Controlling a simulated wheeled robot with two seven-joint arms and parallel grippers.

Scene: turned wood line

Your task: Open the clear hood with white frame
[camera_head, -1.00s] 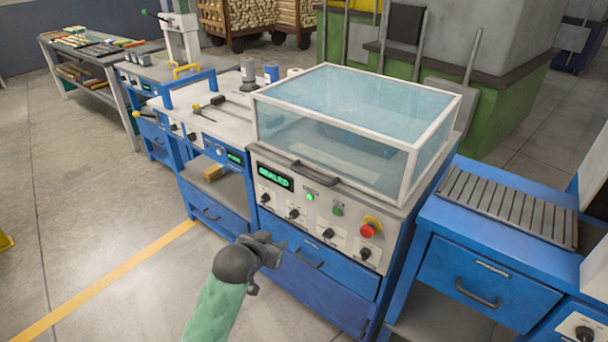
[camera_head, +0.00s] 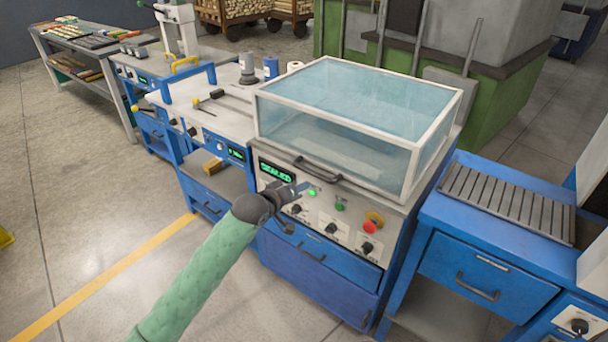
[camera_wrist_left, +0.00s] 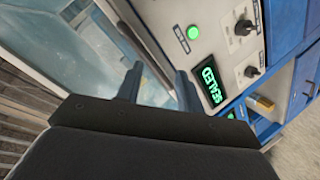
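The clear hood with white frame (camera_head: 350,108) sits closed on top of the blue and white machine. Its dark bar handle (camera_head: 318,171) is at the front lower edge; a dark bar that looks like it (camera_wrist_left: 143,40) shows in the left wrist view. My left gripper (camera_head: 300,188) is in front of the control panel, just below and left of the handle. In the left wrist view its two fingers (camera_wrist_left: 158,80) are apart, and the bar runs toward the gap between them. I cannot tell whether they touch it. My right gripper is not in view.
The panel has a green display (camera_head: 277,172) reading SEALED, a lit green button (camera_head: 312,192), several black knobs and a red button (camera_head: 370,226). A blue table with a slatted top (camera_head: 505,210) stands at right. A blue bench (camera_head: 215,115) adjoins at left.

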